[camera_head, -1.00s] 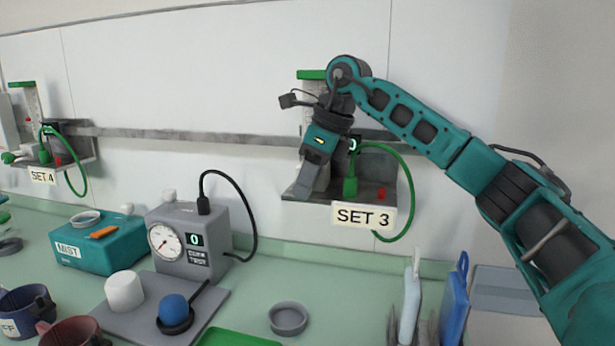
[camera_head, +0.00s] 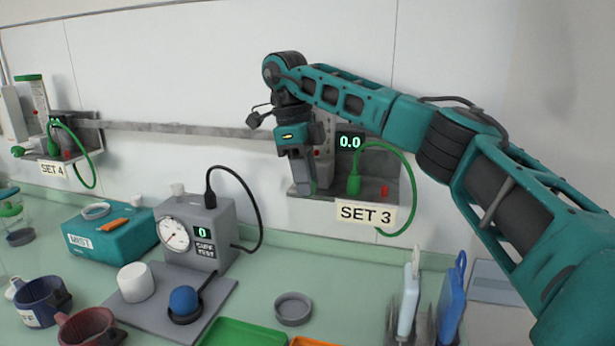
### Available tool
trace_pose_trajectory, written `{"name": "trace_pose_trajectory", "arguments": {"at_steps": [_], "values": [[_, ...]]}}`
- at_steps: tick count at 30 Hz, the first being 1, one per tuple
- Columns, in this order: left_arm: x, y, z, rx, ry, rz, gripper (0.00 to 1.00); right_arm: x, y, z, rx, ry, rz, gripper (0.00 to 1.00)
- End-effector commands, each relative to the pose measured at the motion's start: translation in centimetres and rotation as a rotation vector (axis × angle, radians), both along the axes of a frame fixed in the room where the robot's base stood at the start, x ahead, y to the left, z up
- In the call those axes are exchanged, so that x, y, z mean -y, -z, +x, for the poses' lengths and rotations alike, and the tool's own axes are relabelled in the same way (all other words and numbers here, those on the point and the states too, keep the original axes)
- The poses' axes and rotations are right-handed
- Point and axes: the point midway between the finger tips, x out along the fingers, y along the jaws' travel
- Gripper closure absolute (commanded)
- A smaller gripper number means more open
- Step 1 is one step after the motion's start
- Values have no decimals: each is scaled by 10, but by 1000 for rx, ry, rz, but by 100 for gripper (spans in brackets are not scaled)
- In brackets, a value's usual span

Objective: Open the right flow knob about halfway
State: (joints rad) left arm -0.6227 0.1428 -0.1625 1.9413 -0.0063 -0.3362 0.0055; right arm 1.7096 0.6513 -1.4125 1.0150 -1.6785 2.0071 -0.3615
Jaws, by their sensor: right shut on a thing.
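The SET 3 wall station, with its label (camera_head: 365,214), has a display (camera_head: 349,142) reading 0.0, a green hose (camera_head: 409,175) and a red button (camera_head: 384,190). My right gripper (camera_head: 303,185) points down at the left side of this station. Its jaws are shut at the place of the right flow knob, which they and the wrist hide. I cannot see the knob's turn angle. My left gripper is not in view.
A similar SET 4 station (camera_head: 52,169) hangs far left with a green knob (camera_head: 18,151) sticking out. Below on the green counter stand a grey gauge box (camera_head: 215,225), a teal box (camera_head: 105,240), cups and a grey dish (camera_head: 293,309). A wall rail runs between the stations.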

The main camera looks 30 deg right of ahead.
Motion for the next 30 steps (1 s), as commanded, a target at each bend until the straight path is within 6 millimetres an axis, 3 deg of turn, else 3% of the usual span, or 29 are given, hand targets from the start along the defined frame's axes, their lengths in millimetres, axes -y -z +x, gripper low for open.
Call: {"name": "trace_pose_trajectory", "arguments": {"at_steps": [19, 20, 25, 30], "values": [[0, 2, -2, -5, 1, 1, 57, -5, 5, -1, -47, -9, -20, 100], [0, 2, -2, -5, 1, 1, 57, -5, 5, -1, -47, -9, -20, 70], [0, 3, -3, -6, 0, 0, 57, -4, 4, -1, -42, -8, -20, 53], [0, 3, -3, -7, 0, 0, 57, -3, 3, 0, -38, -5, -20, 53]]}}
